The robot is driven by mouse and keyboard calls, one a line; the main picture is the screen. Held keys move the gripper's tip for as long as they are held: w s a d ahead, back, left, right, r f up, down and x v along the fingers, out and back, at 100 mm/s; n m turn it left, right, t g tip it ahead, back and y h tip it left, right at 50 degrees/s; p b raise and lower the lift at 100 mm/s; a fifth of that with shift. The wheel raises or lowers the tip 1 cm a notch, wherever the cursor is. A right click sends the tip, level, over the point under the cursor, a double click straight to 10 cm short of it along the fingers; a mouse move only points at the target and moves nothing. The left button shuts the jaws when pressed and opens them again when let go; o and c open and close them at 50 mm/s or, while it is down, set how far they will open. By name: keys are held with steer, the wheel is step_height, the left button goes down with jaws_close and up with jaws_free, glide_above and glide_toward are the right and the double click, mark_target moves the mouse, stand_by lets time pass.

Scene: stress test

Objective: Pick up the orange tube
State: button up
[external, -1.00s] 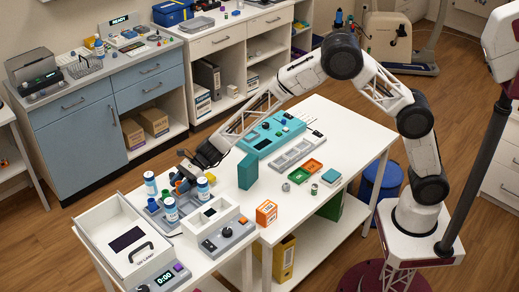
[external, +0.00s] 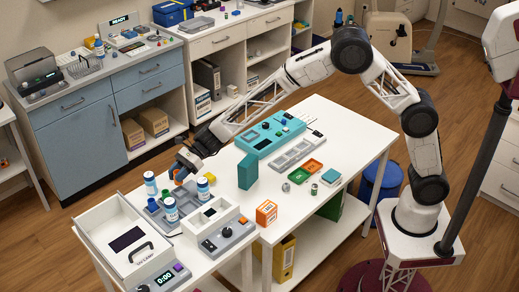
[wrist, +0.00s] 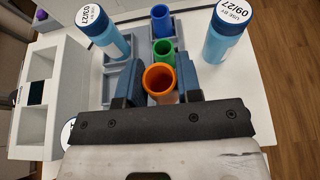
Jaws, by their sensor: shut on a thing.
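The orange tube (wrist: 159,79) is an open-topped cylinder between the two fingers of my gripper (wrist: 159,88) in the wrist view. The fingers are shut on it. In the external view my gripper (external: 181,170) is at the left table, and a small orange part of the tube (external: 181,174) shows below the fingers. A green tube (wrist: 163,50) and a blue tube (wrist: 162,21) stand in a row beyond it in the grey rack (wrist: 140,57). I cannot tell whether the orange tube's base is clear of the rack.
White-and-blue bottles stand close on both sides, left (wrist: 103,35) and right (wrist: 225,32) in the wrist view. A white box with a handle (external: 122,240) is at front left. A teal block (external: 247,171) and an orange box (external: 266,213) stand to the right.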

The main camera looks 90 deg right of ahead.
steer(key=shift+r, duration=2.2)
